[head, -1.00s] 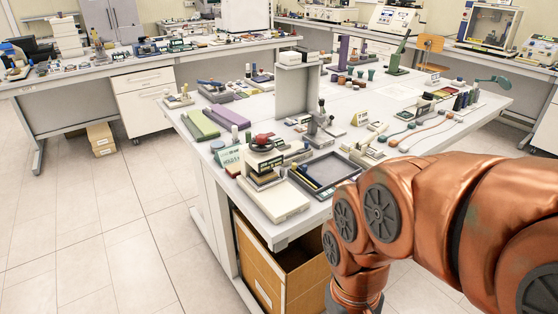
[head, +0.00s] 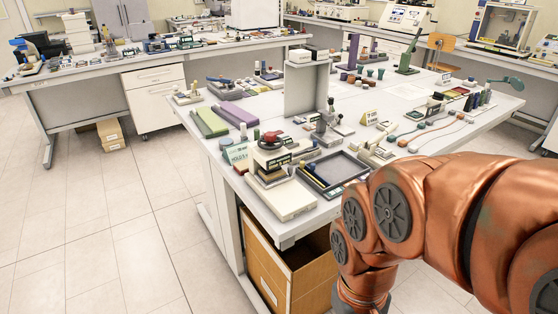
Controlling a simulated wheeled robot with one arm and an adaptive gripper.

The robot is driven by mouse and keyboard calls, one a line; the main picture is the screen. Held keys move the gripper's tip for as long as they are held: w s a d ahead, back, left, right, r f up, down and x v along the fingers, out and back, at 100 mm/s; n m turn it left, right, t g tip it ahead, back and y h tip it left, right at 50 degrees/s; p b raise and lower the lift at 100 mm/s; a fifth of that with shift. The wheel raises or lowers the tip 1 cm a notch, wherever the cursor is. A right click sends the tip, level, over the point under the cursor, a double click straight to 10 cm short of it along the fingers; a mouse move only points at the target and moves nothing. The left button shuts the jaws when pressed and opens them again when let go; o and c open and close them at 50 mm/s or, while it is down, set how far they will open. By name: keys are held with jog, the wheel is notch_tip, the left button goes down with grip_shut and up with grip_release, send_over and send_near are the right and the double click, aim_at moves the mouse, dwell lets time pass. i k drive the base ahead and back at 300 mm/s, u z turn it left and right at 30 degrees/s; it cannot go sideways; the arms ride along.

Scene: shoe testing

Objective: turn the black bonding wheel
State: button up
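A black round wheel (head: 270,141) with a red part on top shows in the head view. It sits on a cream bench device (head: 283,196) at the front left corner of the near table. It looks like the bonding wheel, but it is too small to read any label on it. My copper-coloured arm comes in from the right, in front of the table's front edge. The arm is apart from the wheel in the picture. My gripper is out of view, so its fingers cannot be seen.
The near table (head: 270,223) is crowded. An open wooden drawer (head: 285,271) juts out below the table's front.

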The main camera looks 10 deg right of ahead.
aim_at(270, 138)
jog(key=z, duration=0.35)
jog(key=k, duration=0.35)
jog(key=u, duration=1.6)
jog(key=i, duration=1)
jog(key=z, duration=0.1)
